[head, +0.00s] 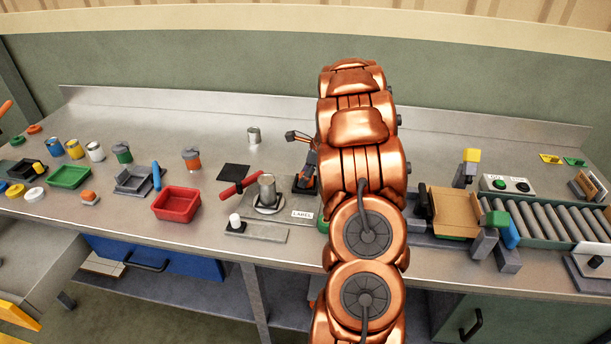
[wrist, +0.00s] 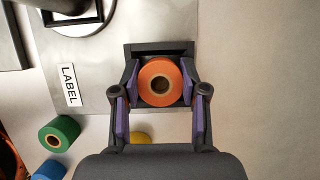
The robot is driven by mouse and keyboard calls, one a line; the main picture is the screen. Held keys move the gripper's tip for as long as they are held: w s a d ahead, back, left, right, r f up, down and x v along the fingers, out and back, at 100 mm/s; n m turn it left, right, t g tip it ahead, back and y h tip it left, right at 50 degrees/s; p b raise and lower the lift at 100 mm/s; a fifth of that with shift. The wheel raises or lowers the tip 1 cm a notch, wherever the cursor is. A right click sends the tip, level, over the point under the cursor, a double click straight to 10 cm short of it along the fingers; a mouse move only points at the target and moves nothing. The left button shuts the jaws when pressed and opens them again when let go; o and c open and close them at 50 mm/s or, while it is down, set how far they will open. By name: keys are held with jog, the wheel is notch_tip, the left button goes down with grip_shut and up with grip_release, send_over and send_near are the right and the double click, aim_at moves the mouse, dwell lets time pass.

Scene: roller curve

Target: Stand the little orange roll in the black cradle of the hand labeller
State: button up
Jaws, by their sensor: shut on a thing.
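The little orange roll (wrist: 146,93) is between the purple-padded fingers of my gripper (wrist: 160,84) in the wrist view, its round face and brown core toward the camera. My gripper is shut on it. The black cradle (wrist: 160,47) shows around and behind the roll; I cannot tell whether the roll rests on its floor or is held just above. In the head view my gripper (head: 305,160) points down over the cradle (head: 304,189), beside the LABEL plate (head: 303,214), and my arm hides part of that area.
A green roll (wrist: 59,133), a blue roll (wrist: 50,170) and a partly hidden yellow roll (wrist: 140,137) lie near the cradle. A red-handled tool (head: 239,185) and a red tray (head: 176,203) stand left. A roller conveyor (head: 550,222) is right.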

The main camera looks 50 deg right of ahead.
jog(key=shift+s+a+f, duration=0.2)
jog(key=shift+f, duration=0.25)
jog(key=shift+s+a+f, duration=0.15)
jog(key=shift+f, duration=0.3)
jog(key=shift+s+a+f, duration=0.15)
jog(key=shift+s+f, duration=0.05)
jog(key=shift+f, duration=0.1)
grip_shut()
jog(key=shift+s+a+f, duration=0.15)
jog(key=shift+f, duration=0.15)
jog(key=o, duration=0.9)
grip_release()
jog(key=shift+a, duration=0.1)
jog(key=shift+o, duration=0.7)
jog(key=shift+w+f, duration=0.2)
jog(key=shift+w, duration=0.05)
jog(key=o, duration=0.3)
jog(key=shift+w+d+r, duration=0.35)
jog(key=shift+d, duration=0.05)
jog(key=shift+o, duration=0.4)
jog(key=shift+d+r, duration=0.35)
jog(key=shift+r, duration=0.05)
